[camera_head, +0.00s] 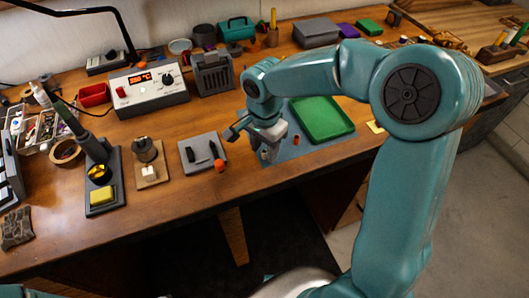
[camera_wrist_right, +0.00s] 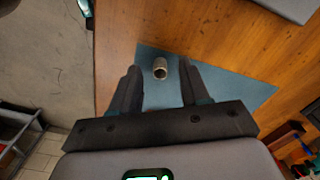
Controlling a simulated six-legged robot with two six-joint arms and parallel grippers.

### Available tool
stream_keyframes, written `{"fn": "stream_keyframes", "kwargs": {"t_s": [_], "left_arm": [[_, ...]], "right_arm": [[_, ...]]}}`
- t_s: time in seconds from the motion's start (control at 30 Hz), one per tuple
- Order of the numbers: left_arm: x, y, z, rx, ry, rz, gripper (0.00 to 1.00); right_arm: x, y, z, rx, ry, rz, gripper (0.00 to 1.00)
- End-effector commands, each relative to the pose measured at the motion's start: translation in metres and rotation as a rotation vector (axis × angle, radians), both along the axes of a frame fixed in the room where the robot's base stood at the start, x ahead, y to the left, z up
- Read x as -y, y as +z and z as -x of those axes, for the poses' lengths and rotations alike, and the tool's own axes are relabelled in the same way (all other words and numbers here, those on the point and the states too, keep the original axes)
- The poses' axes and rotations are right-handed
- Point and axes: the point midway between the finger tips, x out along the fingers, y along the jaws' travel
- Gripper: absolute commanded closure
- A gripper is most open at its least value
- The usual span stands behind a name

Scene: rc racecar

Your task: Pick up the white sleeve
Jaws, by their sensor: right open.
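The white sleeve (camera_wrist_right: 160,68) is a small hollow off-white cylinder on the blue mat (camera_wrist_right: 215,88) in the right wrist view. It lies between the tips of my right gripper (camera_wrist_right: 158,72), whose two dark fingers are apart with a gap on either side of it. I cannot tell how far above the sleeve the fingertips are. In the head view my right gripper (camera_head: 268,150) points down over the left part of the blue mat (camera_head: 283,153) and hides the white sleeve. My left gripper is not in view.
A small orange-red cylinder (camera_head: 295,140) stands right of the gripper on the mat. A green tray (camera_head: 321,119) is behind it. A grey pad (camera_head: 203,153) with black pieces and a red-orange item (camera_head: 220,166) are to the left. The table's front edge is close.

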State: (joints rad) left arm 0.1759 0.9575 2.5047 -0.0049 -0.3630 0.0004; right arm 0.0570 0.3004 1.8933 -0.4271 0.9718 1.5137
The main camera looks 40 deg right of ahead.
Motion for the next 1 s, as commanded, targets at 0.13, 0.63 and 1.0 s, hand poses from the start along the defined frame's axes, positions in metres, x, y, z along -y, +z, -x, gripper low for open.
{"fn": "stream_keyframes", "kwargs": {"t_s": [0.13, 0.63, 1.0], "left_arm": [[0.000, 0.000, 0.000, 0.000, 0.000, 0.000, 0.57], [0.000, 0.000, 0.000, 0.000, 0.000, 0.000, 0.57], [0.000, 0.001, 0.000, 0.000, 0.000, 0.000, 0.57]], "right_arm": [[0.000, -0.004, 0.000, 0.000, 0.000, 0.000, 0.54], [0.000, -0.004, 0.000, 0.000, 0.001, 0.000, 1.00], [0.000, 0.012, -0.001, 0.003, 0.001, 0.001, 1.00]]}}
